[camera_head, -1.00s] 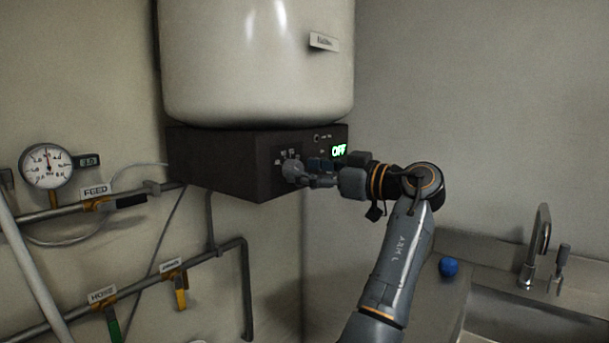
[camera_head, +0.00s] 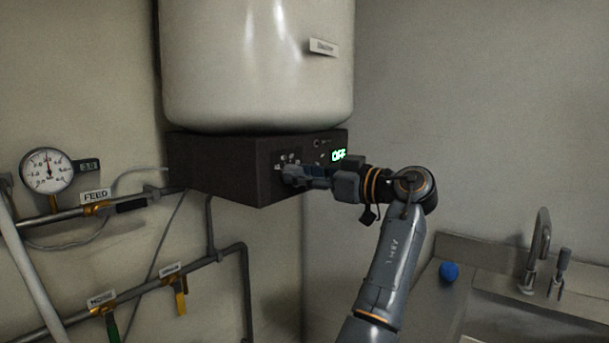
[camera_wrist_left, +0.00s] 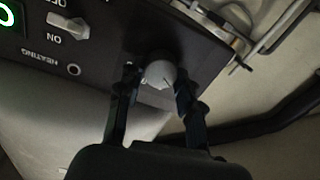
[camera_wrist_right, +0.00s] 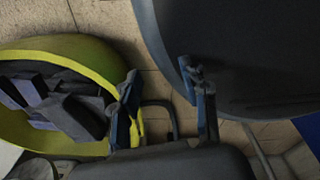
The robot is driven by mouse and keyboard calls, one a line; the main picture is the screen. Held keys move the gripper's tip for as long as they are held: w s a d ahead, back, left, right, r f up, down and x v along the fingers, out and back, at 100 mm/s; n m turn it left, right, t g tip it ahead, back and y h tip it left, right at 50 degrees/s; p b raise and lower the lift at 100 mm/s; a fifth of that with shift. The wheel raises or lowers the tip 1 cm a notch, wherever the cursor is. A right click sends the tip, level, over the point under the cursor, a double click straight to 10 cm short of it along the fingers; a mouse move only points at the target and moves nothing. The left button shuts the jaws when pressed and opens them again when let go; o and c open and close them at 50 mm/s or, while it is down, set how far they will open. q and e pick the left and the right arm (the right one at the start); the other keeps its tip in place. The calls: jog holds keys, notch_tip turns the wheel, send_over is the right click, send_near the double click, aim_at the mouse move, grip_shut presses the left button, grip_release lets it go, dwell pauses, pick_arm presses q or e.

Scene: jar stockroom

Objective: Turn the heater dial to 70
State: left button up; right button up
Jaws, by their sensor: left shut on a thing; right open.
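The heater's dark control box (camera_head: 220,168) is fixed under a white tank (camera_head: 255,65). The grey dial sits on its front panel, mostly hidden by my left gripper (camera_head: 292,174) in the head view. In the left wrist view the dial (camera_wrist_left: 159,74) is between the two fingers of my left gripper (camera_wrist_left: 158,88), which is shut on it. The green display (camera_head: 338,156) reads OFF. A switch (camera_wrist_left: 68,26) marked ON and OFF is beside it. My right gripper (camera_wrist_right: 165,95) is open and empty, away from the heater.
A gauge (camera_head: 47,170), pipes and tagged valves are on the wall at left. A sink (camera_head: 520,310) with a tap (camera_head: 540,245) and a blue ball (camera_head: 449,271) are at right. A yellow tub (camera_wrist_right: 95,55) with dark pieces is beside my right gripper.

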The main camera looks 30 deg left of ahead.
pick_arm(q)
jog(key=shift+r+m+p, duration=0.1)
jog(key=shift+m+p, duration=0.5)
jog(key=shift+m, duration=0.5)
jog(key=shift+w+f+m+t+p, duration=0.1)
jog(key=shift+m+t+p, duration=0.15)
jog(key=shift+m+p, duration=2.9)
jog(key=shift+s+f+m+t+p, duration=0.15)
jog(key=shift+m+p, duration=1.85)
jog(key=shift+m, duration=2.25)
jog(key=shift+w+f+m+t+p, duration=0.15)
jog(key=shift+m+t+p, duration=0.15)
jog(key=shift+m+p, duration=2.85)
jog(key=shift+m+b, duration=0.55)
jog(key=shift+m, duration=0.1)
